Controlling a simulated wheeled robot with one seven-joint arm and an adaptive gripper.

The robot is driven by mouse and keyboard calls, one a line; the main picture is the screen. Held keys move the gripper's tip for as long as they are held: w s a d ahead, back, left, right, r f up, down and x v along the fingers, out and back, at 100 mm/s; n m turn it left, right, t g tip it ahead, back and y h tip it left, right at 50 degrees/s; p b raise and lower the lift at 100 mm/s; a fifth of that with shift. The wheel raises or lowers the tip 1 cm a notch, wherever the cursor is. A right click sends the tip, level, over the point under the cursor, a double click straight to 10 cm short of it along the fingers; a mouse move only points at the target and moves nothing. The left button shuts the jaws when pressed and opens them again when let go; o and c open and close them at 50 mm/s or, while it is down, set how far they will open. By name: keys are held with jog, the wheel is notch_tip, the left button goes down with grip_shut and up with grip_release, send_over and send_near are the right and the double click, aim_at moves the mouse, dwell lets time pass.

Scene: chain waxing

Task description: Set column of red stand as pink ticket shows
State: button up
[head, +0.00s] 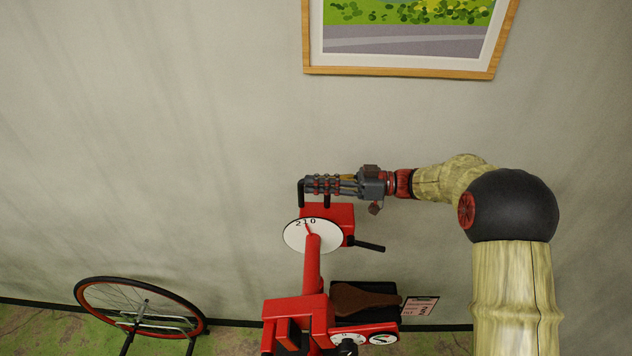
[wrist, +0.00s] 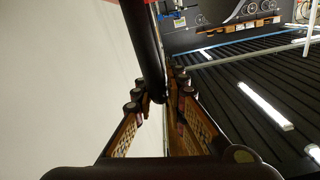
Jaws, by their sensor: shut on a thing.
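The red stand (head: 313,265) stands low in the middle of the head view, with a red column and a red head block (head: 335,213) on top. A white dial (head: 294,238) at the head shows the digits 2, 1 and 0; its exact reading is too small to tell. My gripper (head: 312,186) is beside the head's top, shut on a black bar (head: 301,193). In the wrist view the black bar (wrist: 143,45) runs between the fingers (wrist: 160,95). The pink ticket (head: 420,306) hangs at the stand's right; its small print is unreadable.
A bicycle wheel (head: 141,308) stands at the lower left. A framed picture (head: 405,58) hangs on the wall above. The wall area left of the stand is clear.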

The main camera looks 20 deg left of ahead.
grip_shut()
dwell(0.3)
jog(key=shift+w+r, duration=0.1)
jog(key=shift+r, duration=0.3)
notch_tip(320, 180, up, 10)
jog(key=b, duration=0.3)
jog(key=shift+f, duration=0.25)
jog(key=o, duration=0.7)
grip_release()
jog(key=shift+f, duration=0.1)
